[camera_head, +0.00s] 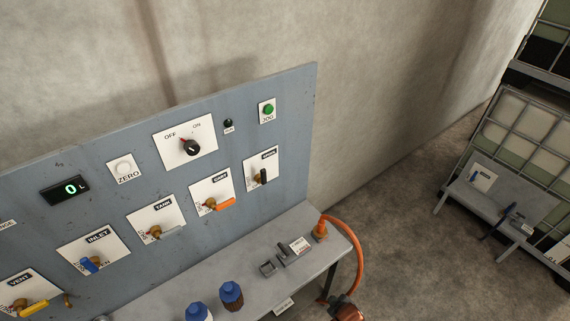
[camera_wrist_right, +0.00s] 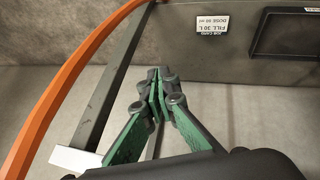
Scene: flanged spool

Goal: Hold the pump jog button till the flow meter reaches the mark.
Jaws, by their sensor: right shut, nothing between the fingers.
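The green JOG button (camera_head: 268,111) is on a white plate at the upper right of the grey panel (camera_head: 240,110). The flow meter display (camera_head: 65,190) at the panel's left shows 0 L in green digits. In the right wrist view my right gripper (camera_wrist_right: 157,75) is shut, with its green-padded fingers together and nothing between them. It is in front of the bench's underside, and the JOG button is not in that view. My left gripper is in neither view.
The panel also has an OFF/ON selector (camera_head: 191,147), a ZERO button (camera_head: 123,168) and several valves. Blue-capped bottles (camera_head: 231,295) stand on the bench (camera_head: 262,290). An orange hose (camera_head: 354,250) hangs at its right end. A job card (camera_wrist_right: 295,23) reads FILL 30 L.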

